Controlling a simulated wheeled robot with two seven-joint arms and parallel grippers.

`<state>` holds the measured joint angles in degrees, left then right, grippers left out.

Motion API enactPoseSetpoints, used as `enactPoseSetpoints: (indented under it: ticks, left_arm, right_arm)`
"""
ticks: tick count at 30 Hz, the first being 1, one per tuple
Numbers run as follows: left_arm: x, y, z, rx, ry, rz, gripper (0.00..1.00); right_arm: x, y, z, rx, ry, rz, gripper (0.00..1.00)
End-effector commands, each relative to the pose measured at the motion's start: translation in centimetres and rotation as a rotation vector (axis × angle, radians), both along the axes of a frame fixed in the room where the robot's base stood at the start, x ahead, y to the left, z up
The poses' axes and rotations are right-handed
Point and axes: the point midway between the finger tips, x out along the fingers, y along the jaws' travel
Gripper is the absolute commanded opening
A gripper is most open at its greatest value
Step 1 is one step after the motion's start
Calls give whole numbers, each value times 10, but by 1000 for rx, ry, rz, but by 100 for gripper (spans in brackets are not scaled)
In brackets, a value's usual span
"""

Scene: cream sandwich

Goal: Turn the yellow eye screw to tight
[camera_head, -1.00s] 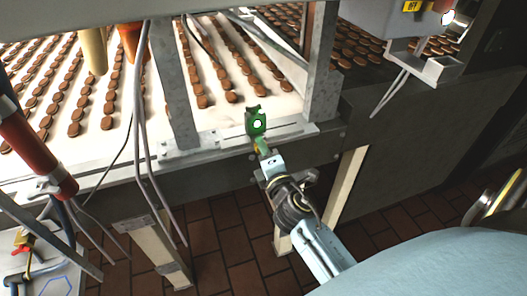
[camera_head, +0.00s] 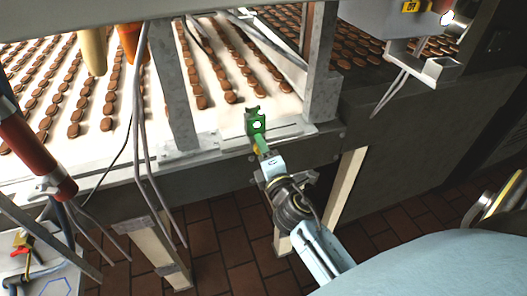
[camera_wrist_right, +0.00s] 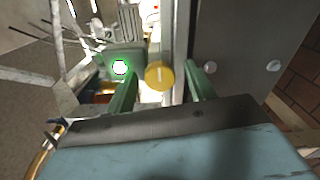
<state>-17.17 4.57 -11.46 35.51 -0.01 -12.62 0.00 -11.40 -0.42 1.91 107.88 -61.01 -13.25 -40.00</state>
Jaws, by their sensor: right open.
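The yellow eye screw shows in the right wrist view as a round yellow knob (camera_wrist_right: 160,76) with a pale slot line across its face. In the head view only a small yellow bit (camera_head: 257,150) shows beside my fingers. My right gripper (camera_wrist_right: 160,70) is open, with one green finger on each side of the knob; I cannot tell whether either touches it. In the head view the right gripper (camera_head: 262,147) reaches the edge of the conveyor frame. A green sensor housing (camera_head: 256,124) with a bright round spot stands just beyond it. My left gripper is not in view.
A conveyor belt (camera_head: 125,100) with rows of brown biscuits lies behind the metal frame. Grey posts (camera_head: 172,90) stand on either side of the sensor. Loose cables (camera_head: 143,120) hang to the left. A grey box bracket (camera_head: 425,68) is at upper right. Tiled floor lies below.

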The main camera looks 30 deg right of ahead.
Motion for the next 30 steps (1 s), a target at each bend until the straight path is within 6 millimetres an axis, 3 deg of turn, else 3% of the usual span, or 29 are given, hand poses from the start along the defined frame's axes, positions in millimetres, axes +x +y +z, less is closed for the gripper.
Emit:
enactPoseSetpoints:
  ticks: [8,20,24,30]
  left_arm:
    - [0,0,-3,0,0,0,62]
    - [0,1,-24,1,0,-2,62]
    - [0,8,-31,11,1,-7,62]
    - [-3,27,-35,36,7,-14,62]
  right_arm:
    - [-22,5,-1,1,2,0,54]
    - [-102,24,-4,2,3,-2,54]
    - [-119,29,-3,1,2,0,54]
    - [-129,31,-1,0,0,0,54]
